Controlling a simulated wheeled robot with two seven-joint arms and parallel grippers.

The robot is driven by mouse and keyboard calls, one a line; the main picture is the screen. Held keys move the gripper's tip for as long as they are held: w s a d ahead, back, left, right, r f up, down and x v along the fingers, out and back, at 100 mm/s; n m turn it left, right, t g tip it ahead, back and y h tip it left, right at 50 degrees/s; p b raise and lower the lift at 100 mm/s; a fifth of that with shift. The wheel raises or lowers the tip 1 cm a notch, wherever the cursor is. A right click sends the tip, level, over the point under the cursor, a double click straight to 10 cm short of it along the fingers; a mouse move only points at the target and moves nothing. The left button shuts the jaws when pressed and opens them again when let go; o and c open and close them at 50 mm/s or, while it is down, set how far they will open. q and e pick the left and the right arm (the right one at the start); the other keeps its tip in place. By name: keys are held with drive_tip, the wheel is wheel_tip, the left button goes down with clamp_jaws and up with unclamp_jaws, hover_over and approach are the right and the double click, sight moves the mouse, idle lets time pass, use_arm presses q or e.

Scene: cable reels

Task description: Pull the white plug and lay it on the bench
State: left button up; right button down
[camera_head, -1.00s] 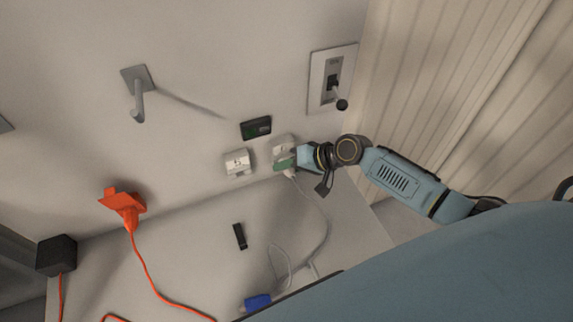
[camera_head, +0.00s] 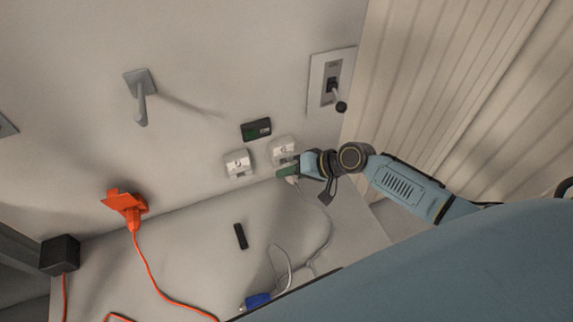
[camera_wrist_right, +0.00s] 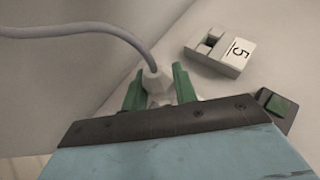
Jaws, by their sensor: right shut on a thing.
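The white plug (camera_wrist_right: 156,84) shows in the right wrist view between the green fingertips of my right gripper (camera_wrist_right: 160,92), its grey-white cord running off to the left. In the head view my right gripper (camera_head: 288,172) is shut on it just below the right white socket (camera_head: 284,148), whose face shows more openly. Whether the plug's pins are fully clear of the socket is hidden by the fingers. The bench (camera_head: 200,225) lies below, with the cord (camera_head: 328,225) curving down over it. My left gripper is not in view.
The other white socket (camera_head: 238,163), marked 5 in the wrist view (camera_wrist_right: 220,50), is beside it, below a dark display box (camera_head: 256,129). An orange plug (camera_head: 126,204), a black bar (camera_head: 240,236) and a blue connector (camera_head: 257,300) are nearby. The bench middle is mostly clear.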

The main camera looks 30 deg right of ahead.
sight(294, 183)
drive_tip(key=shift+s+a+p, duration=0.15)
drive_tip(key=shift+s+p, duration=0.65)
drive_tip(key=shift+s, duration=0.7)
idle(0.7)
